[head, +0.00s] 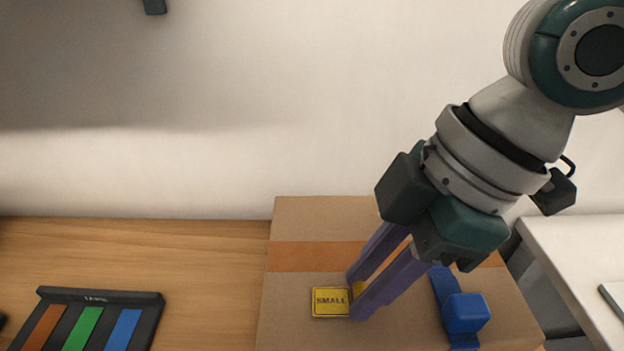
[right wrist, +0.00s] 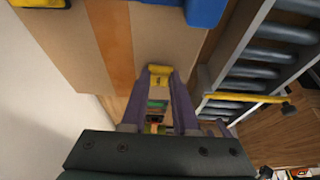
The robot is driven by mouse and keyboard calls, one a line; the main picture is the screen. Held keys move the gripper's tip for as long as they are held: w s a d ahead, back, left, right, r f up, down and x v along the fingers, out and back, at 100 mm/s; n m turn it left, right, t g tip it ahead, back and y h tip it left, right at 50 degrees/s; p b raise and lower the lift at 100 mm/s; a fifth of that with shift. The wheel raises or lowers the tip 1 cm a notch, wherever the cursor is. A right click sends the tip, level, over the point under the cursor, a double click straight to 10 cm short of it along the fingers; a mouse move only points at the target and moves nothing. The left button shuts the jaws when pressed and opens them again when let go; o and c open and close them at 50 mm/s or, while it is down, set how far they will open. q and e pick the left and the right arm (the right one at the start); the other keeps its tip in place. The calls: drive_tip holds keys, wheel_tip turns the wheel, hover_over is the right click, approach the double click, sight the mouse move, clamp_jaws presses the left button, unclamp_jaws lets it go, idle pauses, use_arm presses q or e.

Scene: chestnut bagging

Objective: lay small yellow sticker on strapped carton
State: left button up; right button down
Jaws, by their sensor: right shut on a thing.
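The strapped carton (head: 300,225) stands on the wooden table, with a brown-orange tape band across its top and a blue strap with a blue buckle (head: 466,313) at its right. The small yellow sticker (head: 330,302), marked SMALL, is at the near left of the carton top. My right gripper (head: 362,297) is shut on its right edge, purple fingers slanting down from the upper right. In the right wrist view yellow (right wrist: 157,73) shows between the fingertips, against the carton (right wrist: 65,45). I cannot tell whether the sticker touches the cardboard. My left gripper's fingers do not show.
A dark tray (head: 57,297) with brown, green and blue strips lies at the left. A white surface (head: 585,255) is at the right. In the right wrist view another yellow item (right wrist: 40,3) shows at the top left. Bare table lies between tray and carton.

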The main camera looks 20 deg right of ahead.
drive_tip(key=c, duration=0.6)
unclamp_jaws()
wheel_tip(320, 180, up, 4)
drive_tip(key=p, duration=0.4)
drive_tip(key=shift+p, duration=0.4)
wheel_tip(320, 180, up, 3)
drive_tip(key=p, duration=0.3)
drive_tip(key=shift+p, duration=0.3)
